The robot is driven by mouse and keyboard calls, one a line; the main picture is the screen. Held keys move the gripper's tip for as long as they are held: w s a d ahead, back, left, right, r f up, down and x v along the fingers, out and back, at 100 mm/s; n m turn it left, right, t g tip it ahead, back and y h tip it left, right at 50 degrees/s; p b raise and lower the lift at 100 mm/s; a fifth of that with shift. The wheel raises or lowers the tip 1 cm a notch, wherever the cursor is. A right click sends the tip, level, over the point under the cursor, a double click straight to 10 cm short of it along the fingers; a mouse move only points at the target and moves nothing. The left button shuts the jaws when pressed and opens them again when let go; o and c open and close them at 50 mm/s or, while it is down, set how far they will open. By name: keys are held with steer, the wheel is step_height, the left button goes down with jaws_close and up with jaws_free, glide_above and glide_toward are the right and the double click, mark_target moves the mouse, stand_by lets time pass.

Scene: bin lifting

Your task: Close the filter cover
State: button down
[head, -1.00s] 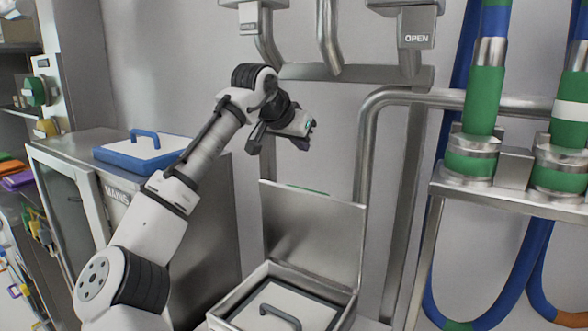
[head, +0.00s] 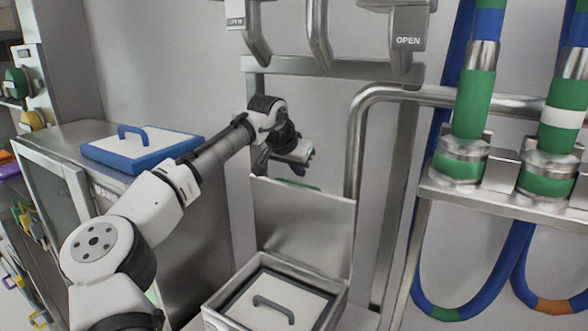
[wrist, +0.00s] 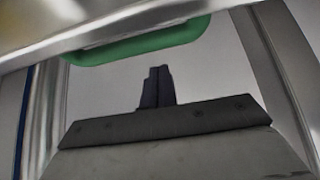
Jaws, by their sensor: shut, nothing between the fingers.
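The filter cover (head: 303,225) is a steel lid standing upright at the back edge of the open filter box (head: 213,300). A green strip (head: 298,184) runs along its top edge, and a green handle-like bar (wrist: 140,45) spans the top of the wrist view. My gripper (head: 283,167) is just above and behind the cover's top edge, at its left half. In the wrist view my gripper's fingers (wrist: 158,88) are together and hold nothing. I cannot tell whether the gripper touches the cover.
Inside the box lies a white panel with a grey handle (head: 273,308). A blue-rimmed lid (head: 140,148) rests on the cabinet at left. Steel pipes (head: 357,130) stand behind the box, and a shelf with green hose couplings (head: 463,160) is at right.

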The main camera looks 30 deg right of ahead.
steer(key=shift+s+a+f, duration=0.25)
steer(key=shift+s+a, duration=0.3)
steer(key=shift+a, duration=0.35)
steer(key=shift+a+f, duration=0.1)
